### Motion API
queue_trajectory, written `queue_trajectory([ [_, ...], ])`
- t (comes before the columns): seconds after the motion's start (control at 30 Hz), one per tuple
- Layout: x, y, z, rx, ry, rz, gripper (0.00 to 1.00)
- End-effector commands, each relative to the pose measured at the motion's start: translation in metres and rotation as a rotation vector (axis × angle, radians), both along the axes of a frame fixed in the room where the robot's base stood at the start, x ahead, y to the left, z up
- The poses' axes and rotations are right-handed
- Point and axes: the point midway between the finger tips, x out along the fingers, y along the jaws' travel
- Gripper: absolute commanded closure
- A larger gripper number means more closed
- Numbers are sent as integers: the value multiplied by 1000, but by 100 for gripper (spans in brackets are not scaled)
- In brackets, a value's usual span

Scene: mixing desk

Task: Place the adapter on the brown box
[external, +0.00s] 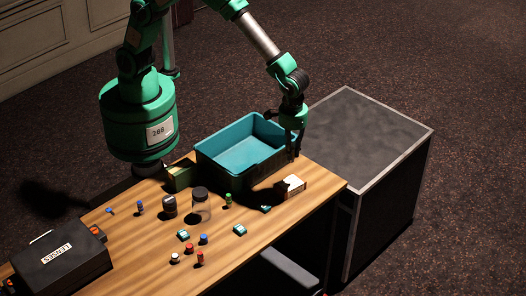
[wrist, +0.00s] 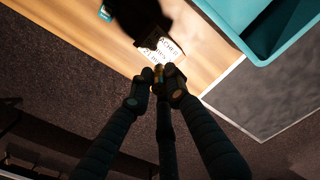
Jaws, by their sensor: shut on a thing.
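My gripper (external: 293,152) points down at the front right corner of the teal bin, above the desk. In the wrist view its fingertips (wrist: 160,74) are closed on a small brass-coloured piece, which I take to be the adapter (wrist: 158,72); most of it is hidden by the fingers. A small brown box (external: 295,188) with a pale printed top lies on the desk just below and in front of the gripper. In the wrist view a printed white face (wrist: 168,48), seemingly this box, shows just beyond the fingertips, partly in dark shadow. I cannot tell whether they touch.
The teal bin (external: 222,138) stands behind the box. A glass jar (external: 200,208), a dark-lidded jar (external: 169,206) and several small coloured parts lie on the wooden desk (external: 135,238). A black lens case (external: 62,262) is at left. A grey-topped cabinet (external: 368,135) adjoins the right.

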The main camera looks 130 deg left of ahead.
Motion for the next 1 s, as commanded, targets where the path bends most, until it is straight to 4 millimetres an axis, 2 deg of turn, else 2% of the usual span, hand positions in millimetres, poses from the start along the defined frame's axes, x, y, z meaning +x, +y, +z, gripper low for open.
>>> queue_trajectory([
  [0.37, 0, 0, -4, 0, 0, 0, 100],
  [0.8, 0, 0, -58, 0, 1, 0, 100],
  [1.0, 0, 0, -63, 0, 0, 0, 100],
])
